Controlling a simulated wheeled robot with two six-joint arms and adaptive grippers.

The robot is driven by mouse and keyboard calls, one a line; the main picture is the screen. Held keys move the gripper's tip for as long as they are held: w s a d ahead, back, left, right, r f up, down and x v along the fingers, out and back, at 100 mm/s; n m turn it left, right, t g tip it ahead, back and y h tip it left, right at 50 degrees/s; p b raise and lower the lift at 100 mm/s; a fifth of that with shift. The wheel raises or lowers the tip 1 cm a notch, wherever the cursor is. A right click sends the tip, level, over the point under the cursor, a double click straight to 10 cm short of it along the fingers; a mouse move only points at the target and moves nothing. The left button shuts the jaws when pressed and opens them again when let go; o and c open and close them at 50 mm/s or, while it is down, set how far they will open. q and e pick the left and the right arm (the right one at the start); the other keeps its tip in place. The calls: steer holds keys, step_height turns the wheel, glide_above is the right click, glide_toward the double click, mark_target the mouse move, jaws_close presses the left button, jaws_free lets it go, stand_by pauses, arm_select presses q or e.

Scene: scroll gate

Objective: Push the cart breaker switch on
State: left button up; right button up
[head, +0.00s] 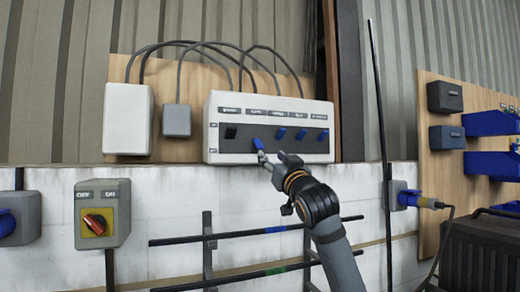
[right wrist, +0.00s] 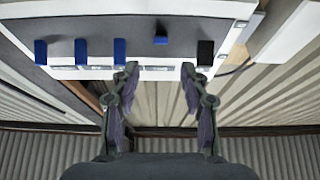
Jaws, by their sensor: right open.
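The breaker panel (head: 215,145) is a white box with a dark face on the wooden backboard. It has a black switch (head: 231,132) at left and several blue ones to its right. The blue switch second from left (head: 257,143) sits lower than the others; the labels are too small to read surely. My right gripper (head: 273,156) is open and empty just below that lowered switch. In the right wrist view, the panel appears upside down, and the lowered switch (right wrist: 160,40) lies ahead, between the lines of the open fingers (right wrist: 160,70). Contact cannot be told.
A white box (head: 128,118) and a small grey box (head: 177,120) with cables are left of the panel. A red rotary switch (head: 95,222) is lower left. Rods on a rack (head: 208,240) lie below. A thin dark pole (head: 380,130) stands at right.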

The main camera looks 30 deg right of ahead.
mark_target(260, 145)
steer(key=p+x, duration=0.5)
steer(key=x, duration=0.5)
steer(key=shift+p, duration=0.35)
steer(key=shift+w, duration=0.1)
steer(key=shift+c, duration=0.5)
jaws_close()
